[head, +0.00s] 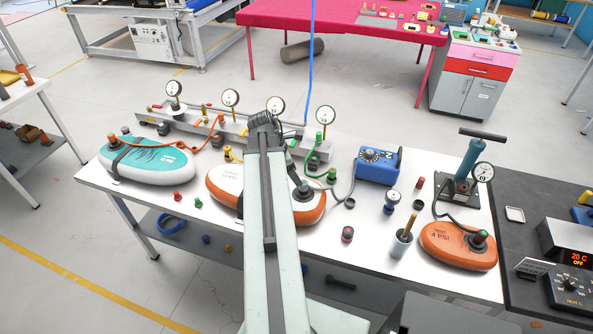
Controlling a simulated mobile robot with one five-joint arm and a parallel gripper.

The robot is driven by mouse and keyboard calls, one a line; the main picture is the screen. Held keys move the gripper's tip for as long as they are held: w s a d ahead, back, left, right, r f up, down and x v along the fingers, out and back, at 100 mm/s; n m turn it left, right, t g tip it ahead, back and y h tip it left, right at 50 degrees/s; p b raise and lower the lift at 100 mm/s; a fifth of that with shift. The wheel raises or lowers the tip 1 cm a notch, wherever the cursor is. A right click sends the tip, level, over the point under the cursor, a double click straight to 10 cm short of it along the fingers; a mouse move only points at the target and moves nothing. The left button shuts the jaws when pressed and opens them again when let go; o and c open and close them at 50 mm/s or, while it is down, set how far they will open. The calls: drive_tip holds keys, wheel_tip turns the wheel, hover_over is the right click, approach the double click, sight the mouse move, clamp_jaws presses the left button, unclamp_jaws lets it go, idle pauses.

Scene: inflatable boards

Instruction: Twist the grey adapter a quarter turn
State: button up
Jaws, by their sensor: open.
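A dark grey adapter (305,190) stands at the right end of the large orange and white board (227,181), with a hose at it. A similar dark fitting (479,238) sits on the small orange board (450,248) at the right. Another dark fitting (113,143) is on the teal and white board (150,158) at the left. I cannot tell which one is meant. My arm crosses the middle of the view and covers part of the large orange board. Its dark end joint is above the rail behind the boards. My gripper's fingers are hidden.
A grey rail (190,135) with several gauges runs along the back. A blue box (378,165), a hand pump (466,165) and a cup (402,243) stand on the white table (360,262). Small coloured caps are scattered about. A heater unit (570,285) is at far right.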

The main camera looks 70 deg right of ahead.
sight(304, 185)
drive_tip(key=b+x, duration=0.7)
drive_tip(key=shift+s+d+f, duration=0.1)
drive_tip(key=shift+s+f, duration=0.05)
drive_tip(key=shift+s, duration=0.1)
drive_tip(key=shift+s+d+f, duration=0.15)
drive_tip(key=shift+s+f, duration=0.05)
drive_tip(key=shift+f, duration=0.1)
drive_tip(key=shift+r, duration=0.1)
